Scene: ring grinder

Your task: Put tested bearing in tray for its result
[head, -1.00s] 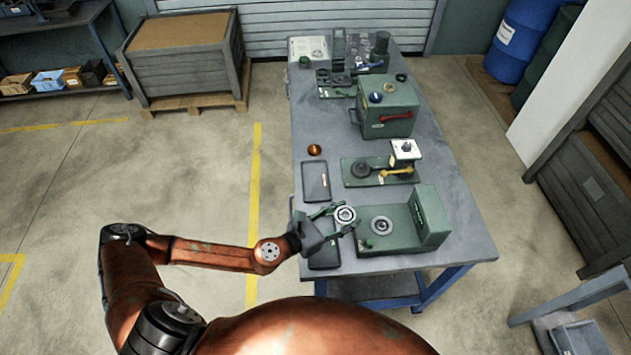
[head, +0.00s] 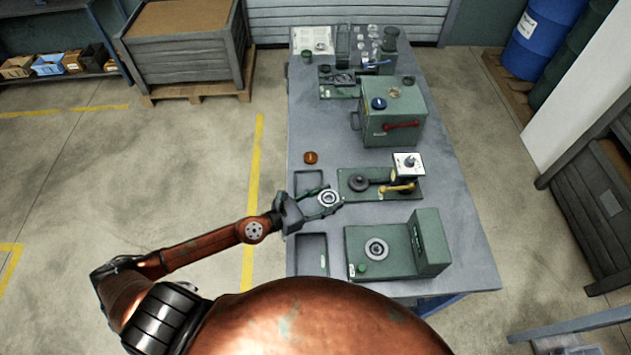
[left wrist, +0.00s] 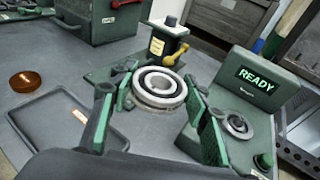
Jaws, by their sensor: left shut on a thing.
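My left gripper (head: 324,197) is shut on a metal ring bearing (head: 328,198), held above the bench between the two trays and the green machines. In the left wrist view the bearing (left wrist: 160,87) sits between the green-padded fingers. The far dark tray (head: 309,178) is partly hidden behind the gripper; it shows empty in the left wrist view (left wrist: 50,133), with a small label on it. The near dark tray (head: 312,262) is empty. The test machine (head: 395,237) at the front has a round seat on its base, and its screen (left wrist: 257,78) reads READY. My right gripper is not in view.
A lever fixture (head: 360,196) with a yellow handle stands right of the held bearing. An orange-brown round piece (head: 310,158) lies beyond the far tray. A green box machine (head: 392,113) with a red handle stands farther back.

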